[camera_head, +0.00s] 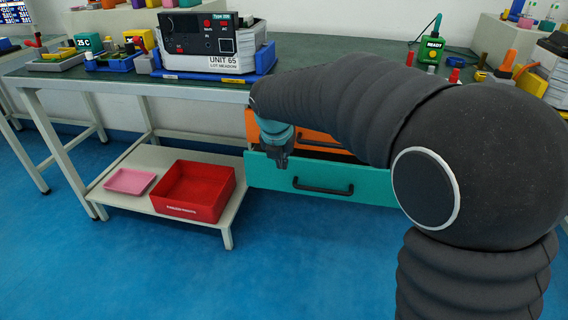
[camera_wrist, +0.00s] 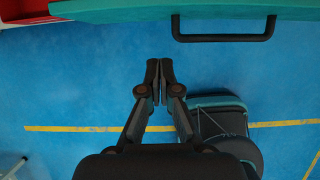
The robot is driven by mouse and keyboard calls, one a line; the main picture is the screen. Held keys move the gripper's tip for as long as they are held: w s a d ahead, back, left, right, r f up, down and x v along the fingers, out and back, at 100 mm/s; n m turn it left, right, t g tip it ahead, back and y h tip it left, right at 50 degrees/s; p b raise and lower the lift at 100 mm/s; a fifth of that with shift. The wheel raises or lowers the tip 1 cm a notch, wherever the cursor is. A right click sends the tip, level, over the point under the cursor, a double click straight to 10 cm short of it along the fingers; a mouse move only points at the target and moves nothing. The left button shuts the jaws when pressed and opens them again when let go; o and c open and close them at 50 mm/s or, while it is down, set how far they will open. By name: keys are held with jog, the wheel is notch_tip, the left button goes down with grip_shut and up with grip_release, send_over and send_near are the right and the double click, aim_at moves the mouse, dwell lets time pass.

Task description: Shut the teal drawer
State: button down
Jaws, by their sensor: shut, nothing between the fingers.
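The teal drawer (camera_head: 270,174) is under the green-topped bench, below an orange drawer, and its front stands out from the bench. A dark bar handle (camera_head: 323,188) is on its front. In the wrist view the drawer's teal top edge (camera_wrist: 120,10) runs across the top, with the handle (camera_wrist: 224,36) at the upper right. My gripper (camera_wrist: 160,62) is shut and empty, apart from the drawer and left of the handle in the wrist view. In the head view my gripper (camera_head: 282,164) overlaps the drawer front's left part. My arm hides the drawer's right part.
An orange drawer (camera_head: 318,139) is above the teal one. A red bin (camera_head: 195,190) and a pink tray (camera_head: 130,181) sit on the low shelf (camera_head: 150,160) at left. The bench top (camera_head: 335,55) carries a boxed unit (camera_head: 208,45). Blue floor in front is clear.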

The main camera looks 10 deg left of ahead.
jog(key=v, duration=0.5)
jog(key=shift+s+r, duration=0.1)
jog(key=shift+r, duration=0.2)
jog(key=c, duration=1.8)
grip_release()
jog(key=shift+s+r, duration=0.1)
jog(key=shift+r, duration=0.15)
jog(key=o, duration=0.5)
jog(key=shift+s, duration=0.1)
jog(key=shift+c, duration=0.2)
jog(key=shift+o, duration=0.8)
jog(key=shift+s+a+f+b, duration=0.15)
jog(key=shift+a+f+b, duration=0.15)
jog(key=shift+b, duration=0.15)
jog(key=s+a+f+m+y+b, duration=0.1)
jog(key=s+a+f+y+b, duration=0.55)
jog(key=s+f, duration=0.5)
jog(key=m+t+h, duration=0.7)
jog(key=m+t, duration=0.4)
jog(key=m, duration=0.6)
send_near(319, 188)
jog(key=x, duration=0.3)
jog(key=b+x, duration=0.1)
jog(key=x, duration=0.2)
jog(key=b+x, duration=0.1)
jog(key=x, duration=0.3)
jog(key=shift+f, duration=0.3)
